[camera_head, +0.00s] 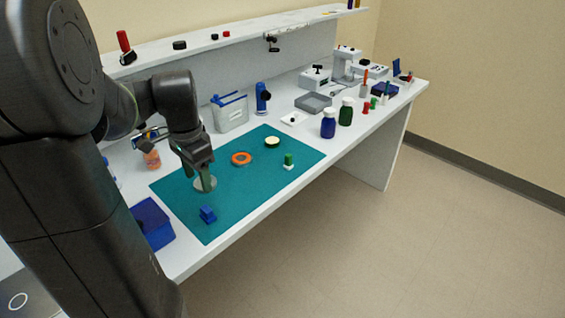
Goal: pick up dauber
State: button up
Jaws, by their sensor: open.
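My gripper (203,180) points down over the left part of a teal mat (240,200), with its fingers open. A pale grey round disc (205,185) lies on the mat under the fingertips; the fingers hide part of it, and I cannot tell whether they touch it. I cannot tell for sure which thing is the dauber.
An orange ring (241,158), a green-rimmed pale disc (272,142) and a small blue block (208,214) are on the mat. A blue box (152,223) stands at the left front. Two bottles, blue (328,125) and green (345,112), stand right of the mat.

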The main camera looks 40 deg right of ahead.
aim_at(288, 165)
jog(key=l+z, duration=0.15)
jog(key=l, duration=0.35)
jog(key=i+l+z, duration=0.2)
jog(key=l, duration=0.3)
jog(key=l+z, duration=0.15)
jog(key=l, duration=0.35)
